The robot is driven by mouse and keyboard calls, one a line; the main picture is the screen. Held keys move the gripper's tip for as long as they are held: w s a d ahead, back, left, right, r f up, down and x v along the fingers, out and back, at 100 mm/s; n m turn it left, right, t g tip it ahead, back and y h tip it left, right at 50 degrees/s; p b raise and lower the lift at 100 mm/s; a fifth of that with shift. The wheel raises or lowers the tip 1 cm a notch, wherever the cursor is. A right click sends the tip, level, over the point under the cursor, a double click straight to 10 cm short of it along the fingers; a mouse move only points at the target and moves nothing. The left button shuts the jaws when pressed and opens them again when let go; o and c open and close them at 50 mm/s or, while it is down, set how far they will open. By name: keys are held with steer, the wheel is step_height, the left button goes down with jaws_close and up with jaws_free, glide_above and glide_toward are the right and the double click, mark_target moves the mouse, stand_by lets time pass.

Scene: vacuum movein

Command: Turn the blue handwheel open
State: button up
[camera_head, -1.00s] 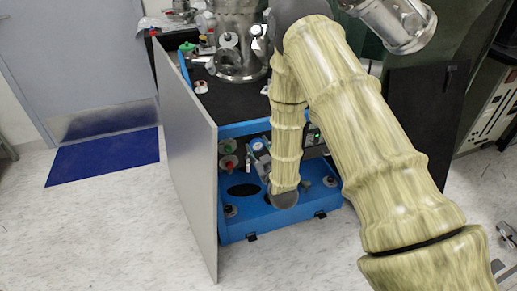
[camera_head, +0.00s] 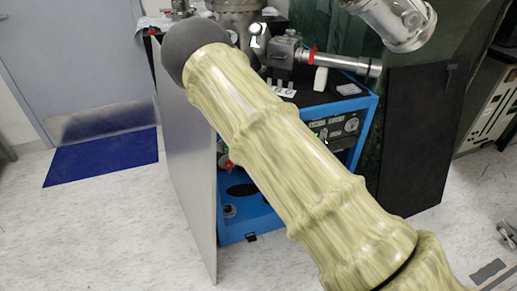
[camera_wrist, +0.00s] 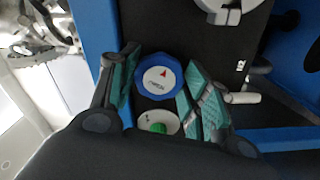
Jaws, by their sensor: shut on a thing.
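The blue handwheel (camera_wrist: 158,80) has a white centre with a red arrow and small lettering. In the wrist view it lies between the teal-padded fingers of my gripper (camera_wrist: 161,72), one finger on each side. My gripper is shut on it. A white disc with a green middle (camera_wrist: 158,127) is just below the handwheel in the wrist view. In the head view my arm hides the handwheel and my gripper.
In the head view a grey panel (camera_head: 185,150) stands upright at the left of the blue frame (camera_head: 365,125). Metal pipework (camera_head: 335,62) sits on the dark top. A blue mat (camera_head: 100,157) lies by the door, and the floor at the left is clear.

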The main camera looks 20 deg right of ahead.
steer(key=n, duration=0.5)
steer(key=shift+d+n, duration=0.15)
steer(key=shift+n, duration=0.15)
stand_by(0.4)
steer(key=o, duration=1)
steer(key=shift+s, duration=0.1)
steer(key=s, duration=1.1)
steer(key=shift+s, duration=0.4)
steer(key=shift+d, duration=0.15)
